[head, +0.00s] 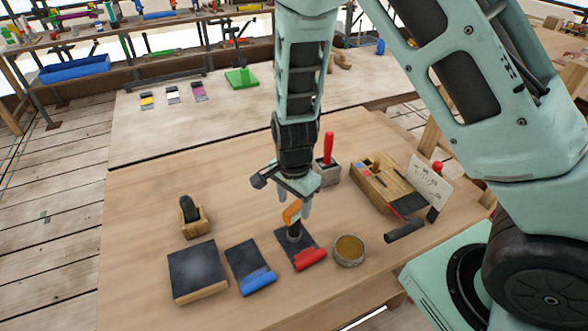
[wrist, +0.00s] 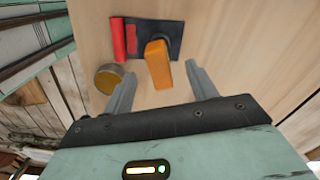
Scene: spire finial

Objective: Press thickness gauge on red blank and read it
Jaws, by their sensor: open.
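The red blank (head: 310,259) is a dark plate with a red bar along its front edge, lying on the bench. The wrist view shows its red bar (wrist: 118,40) at the upper left. An orange-topped tool with a dark lower part, apparently the thickness gauge (head: 291,213), stands over the blank's dark plate. In the wrist view its orange top (wrist: 159,64) lies between the fingers. My gripper (head: 296,203) is open just above the orange top, with a gap on both sides in the wrist view (wrist: 158,78). I see no readable gauge value.
A blue-barred blank (head: 250,266) and a dark-topped block (head: 197,270) lie left of the red blank. A round tin (head: 349,250) stands close on its right. A red-handled tool in a grey holder (head: 328,170), a wooden box (head: 382,185) and a white card (head: 430,181) are behind.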

